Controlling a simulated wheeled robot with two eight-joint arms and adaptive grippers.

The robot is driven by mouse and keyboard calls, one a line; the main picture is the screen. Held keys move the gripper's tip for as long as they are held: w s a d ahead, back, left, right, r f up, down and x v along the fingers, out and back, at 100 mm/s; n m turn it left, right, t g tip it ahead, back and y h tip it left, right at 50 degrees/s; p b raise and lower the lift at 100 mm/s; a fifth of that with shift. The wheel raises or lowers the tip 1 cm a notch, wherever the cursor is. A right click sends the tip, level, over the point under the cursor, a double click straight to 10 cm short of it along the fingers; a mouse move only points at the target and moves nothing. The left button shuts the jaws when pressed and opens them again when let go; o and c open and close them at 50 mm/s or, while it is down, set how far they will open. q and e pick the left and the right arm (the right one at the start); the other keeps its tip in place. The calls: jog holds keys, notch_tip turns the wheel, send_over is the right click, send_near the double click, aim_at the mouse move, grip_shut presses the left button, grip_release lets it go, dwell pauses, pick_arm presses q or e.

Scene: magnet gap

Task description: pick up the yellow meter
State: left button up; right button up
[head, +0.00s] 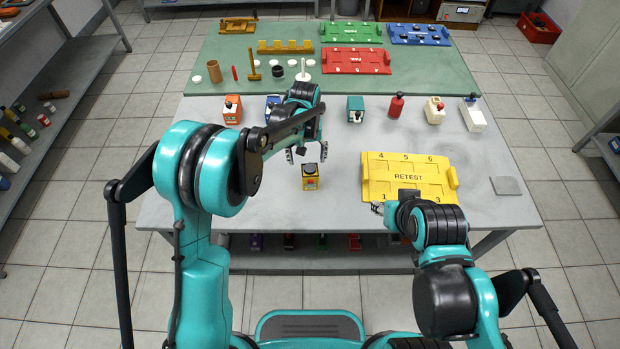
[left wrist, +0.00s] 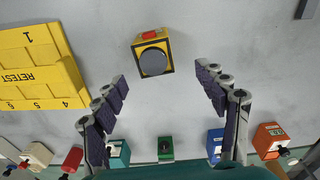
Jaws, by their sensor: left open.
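The yellow meter (head: 310,177) is a small yellow box with a dark round top and a red patch, standing on the grey table near its front. It also shows in the left wrist view (left wrist: 152,54), ahead of and between the finger lines. My left gripper (head: 306,154) is open and empty, just behind the meter in the head view; its two fingers also show in the left wrist view (left wrist: 163,85). The fingers do not touch the meter. My right gripper (head: 378,208) is partly hidden by its own arm, near the front edge of the yellow RETEST tray (head: 375,178).
A row of coloured devices stands behind, including an orange one (head: 232,110), a teal one (head: 355,109) and a red one (head: 396,106). A grey square plate (head: 507,186) lies at right. A green mat (head: 220,50) holds trays. The table left of the meter is clear.

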aim_at(312, 165)
pick_arm(q)
jog(key=shift+g, duration=0.3)
jog(key=f, duration=0.2)
jog(key=d+f, duration=0.1)
jog(key=f, duration=0.1)
jog(key=f+b, duration=0.1)
jog(key=f, duration=0.1)
jog(key=shift+w+d+f, duration=0.1)
jog(key=shift+w+d, duration=0.25)
jog(key=f, duration=0.1)
jog(key=f+b, duration=0.1)
jog(key=f, duration=0.1)
jog(key=f+b, duration=0.1)
jog(key=f, duration=0.1)
jog(key=shift+s+a+f, duration=0.15)
jog(key=shift+a+f, duration=0.1)
jog(key=shift+a, duration=0.1)
jog(key=shift+r, duration=0.1)
jog(key=c, duration=1.4)
